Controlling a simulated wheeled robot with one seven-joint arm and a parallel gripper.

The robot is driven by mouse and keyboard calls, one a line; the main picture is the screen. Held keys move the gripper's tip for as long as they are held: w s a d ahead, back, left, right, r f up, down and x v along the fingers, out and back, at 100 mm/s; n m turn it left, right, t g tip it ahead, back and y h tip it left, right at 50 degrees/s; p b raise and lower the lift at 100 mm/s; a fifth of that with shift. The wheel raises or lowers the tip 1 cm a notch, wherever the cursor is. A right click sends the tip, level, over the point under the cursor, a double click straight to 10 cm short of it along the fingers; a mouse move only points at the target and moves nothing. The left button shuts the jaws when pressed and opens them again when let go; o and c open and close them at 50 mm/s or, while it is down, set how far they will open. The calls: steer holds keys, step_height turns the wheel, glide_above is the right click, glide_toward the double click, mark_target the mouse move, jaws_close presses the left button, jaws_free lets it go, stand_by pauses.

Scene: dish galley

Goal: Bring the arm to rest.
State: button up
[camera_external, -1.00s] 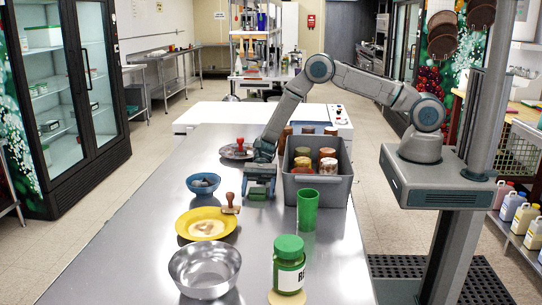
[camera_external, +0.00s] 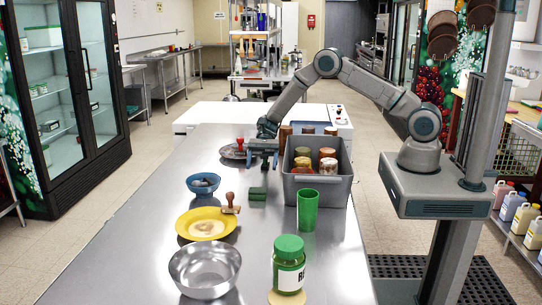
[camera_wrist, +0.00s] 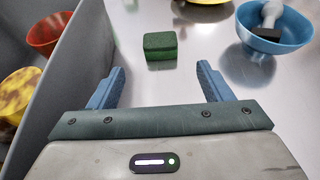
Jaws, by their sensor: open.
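My gripper (camera_external: 262,153) is open and empty, raised above the steel table (camera_external: 130,236) just left of the grey crate. In the wrist view my gripper (camera_wrist: 163,85) shows its two blue fingers spread wide apart. A green block (camera_external: 258,193) lies on the table below and nearer the external camera than the gripper. The block also shows in the wrist view (camera_wrist: 160,46), beyond the fingertips and touching neither of them.
A green cup (camera_external: 307,210), green-lidded jar (camera_external: 289,264) and metal bowl (camera_external: 204,272) stand nearer.

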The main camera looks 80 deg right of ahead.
stand_by(0.3)
steer(key=s+a+r+n+g+h, duration=0.1)
steer(key=s+r+n+h, duration=0.4)
steer(key=r, duration=0.4)
steer(key=s+r+n+h, duration=0.3)
steer(key=s+r+n, duration=0.4)
steer(key=r, duration=0.3)
steer(key=s+r+n+t+h+p, duration=0.1)
steer(key=s+r+n+t+h, duration=0.1)
steer(key=s, duration=0.8)
steer(key=s+d+r+n+t+h+p, duration=0.1)
steer(key=s+r+n+t+h+p, duration=0.1)
steer(key=s+r, duration=0.5)
steer(key=s+n+t+h, duration=0.1)
steer(key=s+n, duration=0.1)
steer(key=s, duration=0.1)
